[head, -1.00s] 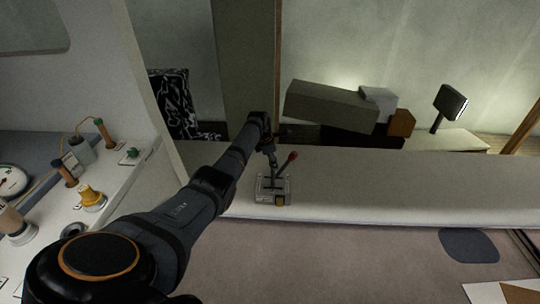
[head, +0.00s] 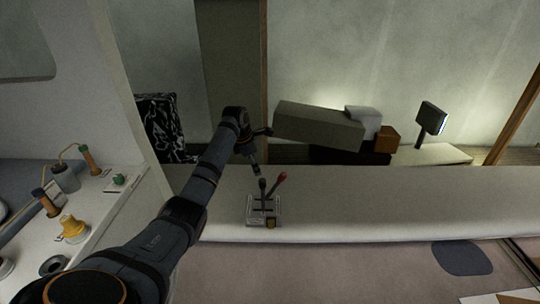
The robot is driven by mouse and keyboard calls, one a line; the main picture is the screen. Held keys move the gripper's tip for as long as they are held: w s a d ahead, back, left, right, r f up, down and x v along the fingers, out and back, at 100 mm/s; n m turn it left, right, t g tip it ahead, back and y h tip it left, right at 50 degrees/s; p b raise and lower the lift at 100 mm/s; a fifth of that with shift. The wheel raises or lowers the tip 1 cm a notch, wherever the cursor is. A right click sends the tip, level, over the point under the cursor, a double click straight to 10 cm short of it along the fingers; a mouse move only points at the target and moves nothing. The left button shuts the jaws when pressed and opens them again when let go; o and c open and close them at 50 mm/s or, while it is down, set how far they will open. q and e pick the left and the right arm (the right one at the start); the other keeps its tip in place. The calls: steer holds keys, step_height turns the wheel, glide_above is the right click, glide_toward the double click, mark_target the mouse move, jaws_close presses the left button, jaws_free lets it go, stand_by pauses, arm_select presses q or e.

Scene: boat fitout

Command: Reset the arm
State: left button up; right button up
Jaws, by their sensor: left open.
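My left arm comes in from the lower left and reaches over the pale ledge. My left gripper (head: 257,168) is open and points down, just above a small grey lever unit (head: 263,208) on the ledge. The unit has a dark lever (head: 262,188) and a lever with a red knob (head: 282,177), which leans right. The gripper looks empty, with a small gap between it and the dark lever. Its fingers are small and dark here. My right gripper is not in view.
A white console (head: 105,215) at left carries a yellow knob (head: 73,227), a green switch (head: 119,180) and spools. Behind the ledge stand a long grey-green box (head: 318,126), an orange box (head: 386,139) and a lamp (head: 431,117). The ledge is clear to the right.

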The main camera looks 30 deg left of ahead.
arm_select(q)
steer(key=s+d+f+m+y, duration=0.1)
steer(key=s+d+f+m, duration=1.15)
steer(key=f+m, duration=0.25)
steer(key=s+d+r+m, duration=0.1)
steer(key=s+d+m, duration=0.3)
steer(key=s+m, duration=0.45)
steer(key=s+d+r+m, duration=0.1)
steer(key=s+d+m, duration=0.4)
steer(key=s, duration=0.6)
steer(key=s+a+f+g+b, duration=0.1)
steer(key=a+f, duration=0.1)
steer(key=f, duration=1.2)
steer(key=s+a+f+b, duration=0.1)
steer(key=s+a+f, duration=0.1)
steer(key=f, duration=1.2)
steer(key=s+a+f+g, duration=0.1)
steer(key=s+f, duration=1.6)
steer(key=s, duration=0.1)
steer(key=shift+f, duration=0.2)
